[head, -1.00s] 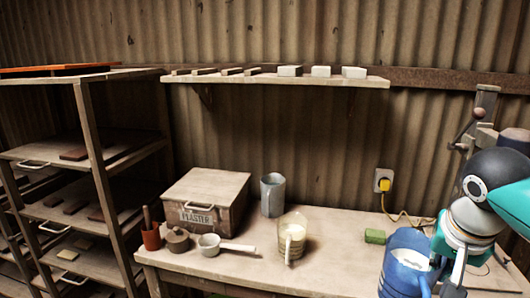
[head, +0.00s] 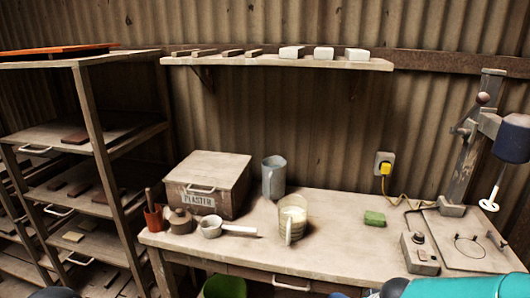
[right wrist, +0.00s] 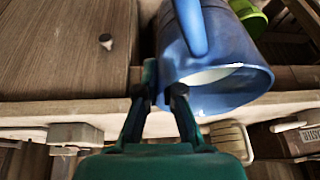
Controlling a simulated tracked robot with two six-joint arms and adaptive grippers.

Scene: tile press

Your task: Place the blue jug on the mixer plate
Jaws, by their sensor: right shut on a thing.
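The blue jug (right wrist: 228,45) is in the right wrist view, with pale content showing inside its mouth. My right gripper (right wrist: 166,88) is shut on it at the rim side; the exact contact is partly hidden. My left gripper is not in view.
A control box (head: 420,254) stands left of the plate and a green sponge (head: 374,218) behind it. The bench front centre is clear.

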